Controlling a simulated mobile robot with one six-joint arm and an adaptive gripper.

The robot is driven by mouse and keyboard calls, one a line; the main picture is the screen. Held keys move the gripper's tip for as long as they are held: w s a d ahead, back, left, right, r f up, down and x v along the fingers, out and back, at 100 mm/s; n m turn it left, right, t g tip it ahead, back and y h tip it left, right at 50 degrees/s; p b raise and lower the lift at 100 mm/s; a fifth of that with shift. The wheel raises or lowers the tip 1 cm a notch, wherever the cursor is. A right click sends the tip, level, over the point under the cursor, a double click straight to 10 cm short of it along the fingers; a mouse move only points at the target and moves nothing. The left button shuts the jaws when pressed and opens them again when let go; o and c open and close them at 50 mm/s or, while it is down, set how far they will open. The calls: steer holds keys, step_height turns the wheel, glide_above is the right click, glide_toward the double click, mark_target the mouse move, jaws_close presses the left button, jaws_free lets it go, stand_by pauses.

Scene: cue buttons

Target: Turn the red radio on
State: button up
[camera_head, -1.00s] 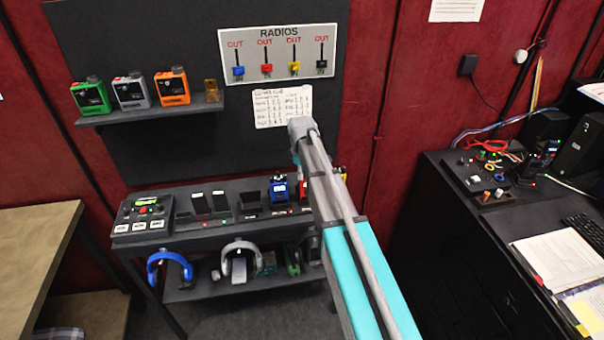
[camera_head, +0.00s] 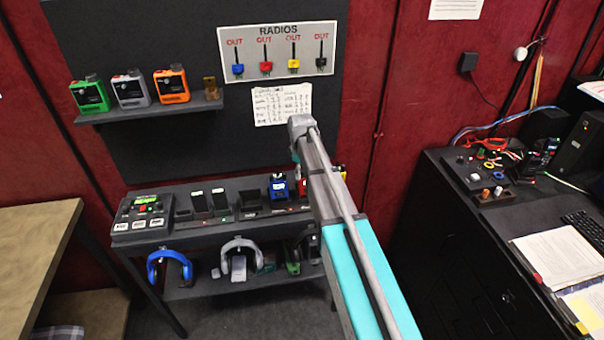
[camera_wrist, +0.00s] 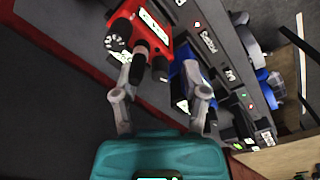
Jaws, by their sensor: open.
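The red radio (camera_wrist: 150,30) is at the upper left of the wrist view, with a dark knob and a black stub on its near end. In the head view only a sliver of the red radio (camera_head: 302,187) shows beside my arm. My gripper (camera_wrist: 165,80) is open, its two fingers apart and pointing toward the radios. The left finger is close to the red radio's near end; I cannot tell whether they touch. The blue radio (camera_wrist: 188,82) shows beside the right finger and also stands left of the red one (camera_head: 278,188). My arm hides the gripper in the head view.
A control box (camera_head: 142,212) and several charging slots share the radio shelf. Blue headphones (camera_head: 169,266) and grey headphones (camera_head: 240,256) hang below. Green (camera_head: 90,97), grey (camera_head: 131,91) and orange (camera_head: 171,86) radios stand on the upper shelf. A cluttered desk (camera_head: 480,235) is at right.

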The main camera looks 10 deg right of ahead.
mark_target(302, 172)
steer(key=shift+n, duration=0.4)
steer(key=n, duration=0.5)
steer(key=shift+n, duration=0.3)
step_height(302, 172, up, 14)
steer(key=p, duration=1.4)
steer(key=s+f+m+b, duration=0.8)
steer(key=s+f+b, duration=0.4)
steer(key=f+b, duration=0.4)
steer(key=s+f+m+b, duration=0.8)
steer(key=s+f+b, duration=0.4)
steer(key=f+b, duration=0.4)
stand_by(0.8)
steer(key=shift+s+d+r, duration=0.1)
steer(key=shift+m, duration=0.4)
steer(key=r+p, duration=0.1)
steer(key=s+r+p, duration=0.1)
steer(key=r+p, duration=0.1)
steer(key=s+r+p, duration=0.1)
steer(key=r+p, duration=0.1)
steer(key=shift+r, duration=0.1)
